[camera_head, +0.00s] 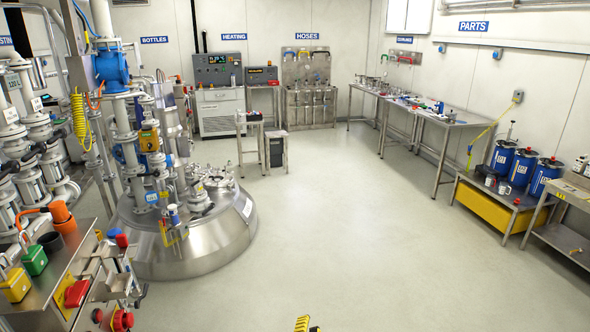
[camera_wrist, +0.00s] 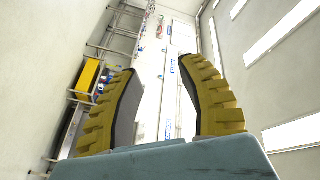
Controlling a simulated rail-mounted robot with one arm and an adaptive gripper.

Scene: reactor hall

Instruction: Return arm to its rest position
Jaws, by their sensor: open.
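My gripper (camera_wrist: 162,105) shows in the wrist view as two yellow ribbed fingers with dark inner pads. The fingers stand wide apart with nothing between them. The wrist view is turned on its side and looks across the hall toward a wall and ceiling lights. In the head view only a small yellow tip of my gripper (camera_head: 307,324) shows at the bottom edge, over bare floor. The rest of my arm is out of the head view.
A steel reactor (camera_head: 190,240) with pipes stands at left, beside a bench (camera_head: 60,285) with coloured boxes. Long tables (camera_head: 440,118) and a yellow-based stand with blue drums (camera_head: 500,205) line the right wall. The middle floor (camera_head: 350,220) is clear.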

